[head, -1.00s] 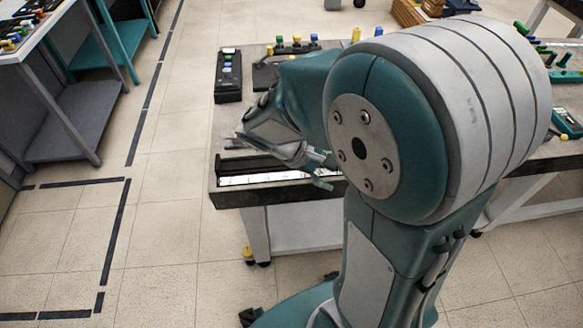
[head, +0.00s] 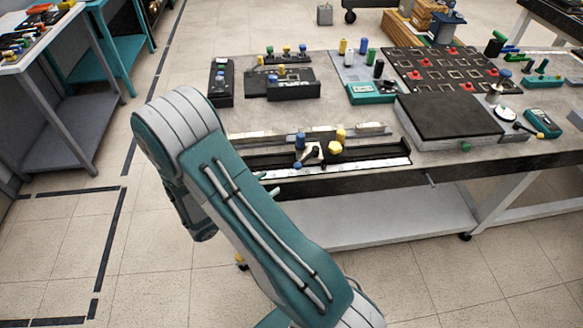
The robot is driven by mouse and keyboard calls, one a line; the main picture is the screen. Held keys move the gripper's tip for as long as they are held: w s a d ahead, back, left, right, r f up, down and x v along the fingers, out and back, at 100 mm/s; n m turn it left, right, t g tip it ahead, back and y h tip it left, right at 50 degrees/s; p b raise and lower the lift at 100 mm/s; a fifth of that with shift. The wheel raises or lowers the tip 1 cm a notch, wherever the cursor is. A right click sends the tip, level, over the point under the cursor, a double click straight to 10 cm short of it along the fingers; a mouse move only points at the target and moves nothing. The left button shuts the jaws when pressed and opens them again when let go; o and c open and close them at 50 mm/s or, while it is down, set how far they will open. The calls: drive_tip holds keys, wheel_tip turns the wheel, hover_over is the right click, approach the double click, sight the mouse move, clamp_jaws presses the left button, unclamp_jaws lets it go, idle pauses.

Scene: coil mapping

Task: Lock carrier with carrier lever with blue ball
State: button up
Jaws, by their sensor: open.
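The carrier (head: 313,153) sits on a long dark rail (head: 375,154) along the table's front edge. A blue ball (head: 300,141) stands at the carrier's left side, with a pale lever-like part beside it. Yellow knobs (head: 335,147) are at its right. Whether the lever is locked cannot be told at this size. My gripper (head: 267,183) is mostly hidden behind my arm. Only its small fingertips seem to show past the arm's edge, left of and below the blue ball, apart from it. They look open and empty.
The table (head: 237,122) also holds black boxes with coloured knobs (head: 292,84), a dark flat plate (head: 447,115), a holed black board (head: 440,70) and teal meters (head: 371,92). Another workbench (head: 35,40) stands at the left. The floor between the benches is clear.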

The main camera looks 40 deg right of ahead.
sight(297, 166)
drive_tip(key=d, duration=1)
drive_tip(key=shift+s, duration=0.15)
clamp_jaws()
